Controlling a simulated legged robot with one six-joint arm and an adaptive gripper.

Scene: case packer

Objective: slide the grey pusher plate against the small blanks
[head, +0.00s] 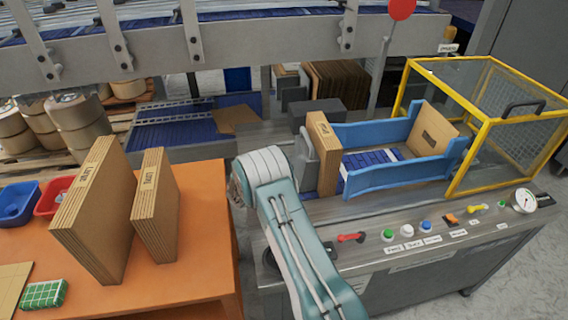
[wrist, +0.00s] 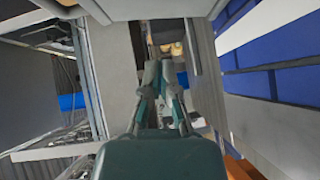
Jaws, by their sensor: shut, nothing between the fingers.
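A stack of brown cardboard blanks (head: 325,155) stands upright at the left end of the blue magazine on the machine. A grey part with a rounded handle shape (head: 306,147), seemingly the pusher plate, shows just left of this stack. Most of it is hidden, and I cannot tell whether it touches the blanks. My teal arm reaches up in front of the machine, left of the stack, and my gripper is hidden in the head view. In the wrist view my gripper (wrist: 163,70) is shut and empty, close to grey surfaces. I cannot tell whether it touches one.
Blue side rails (head: 400,180) run right to a brown carton piece (head: 432,130) beside a yellow-framed guard (head: 485,120). Buttons and a red handle (head: 351,238) line the front panel. An orange table (head: 195,225) at left holds two upright blank stacks and bins.

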